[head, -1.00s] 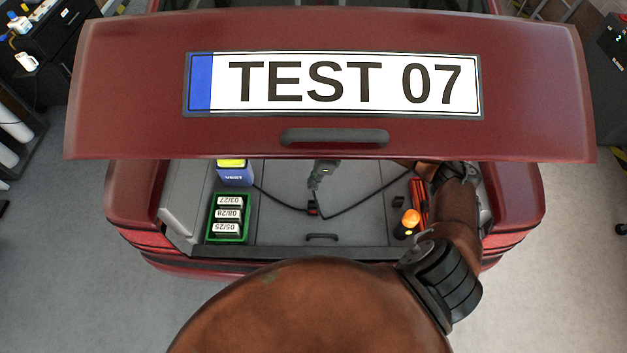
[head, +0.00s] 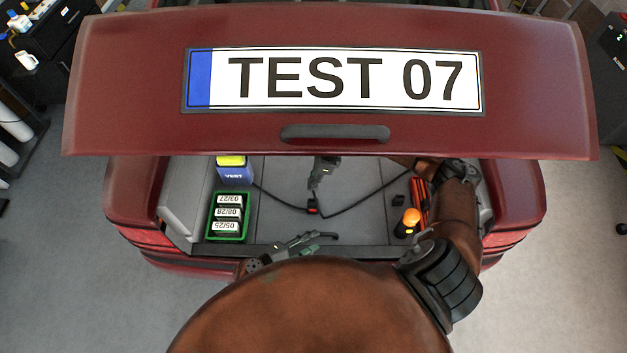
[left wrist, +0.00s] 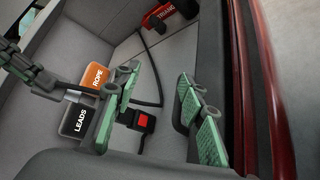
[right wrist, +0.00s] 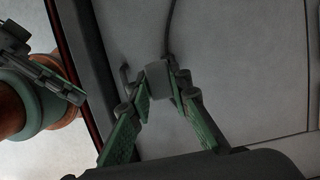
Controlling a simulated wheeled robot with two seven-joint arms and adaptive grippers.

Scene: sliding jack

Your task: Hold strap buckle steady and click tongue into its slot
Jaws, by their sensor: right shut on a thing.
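The black buckle (head: 312,207) with a red button lies on the boot floor, with dark strap (head: 362,201) running off both sides. It also shows in the left wrist view (left wrist: 142,121). My right gripper (head: 313,187) is above and behind the buckle, shut on a small grey block (right wrist: 158,76) that looks like the tongue. The block hides what lies beneath it in the right wrist view. My left gripper (head: 328,235) is open and empty near the boot's front edge; its spread fingers (left wrist: 158,105) show the buckle beyond them.
A green crate (head: 246,236) and a blue VEST pack (head: 235,175) stand at left. An orange-topped item (head: 411,217) and a red case (head: 421,205) stand at right. ROPE (left wrist: 96,76) and LEADS (left wrist: 77,120) packs sit behind. The raised lid (head: 130,85) overhangs.

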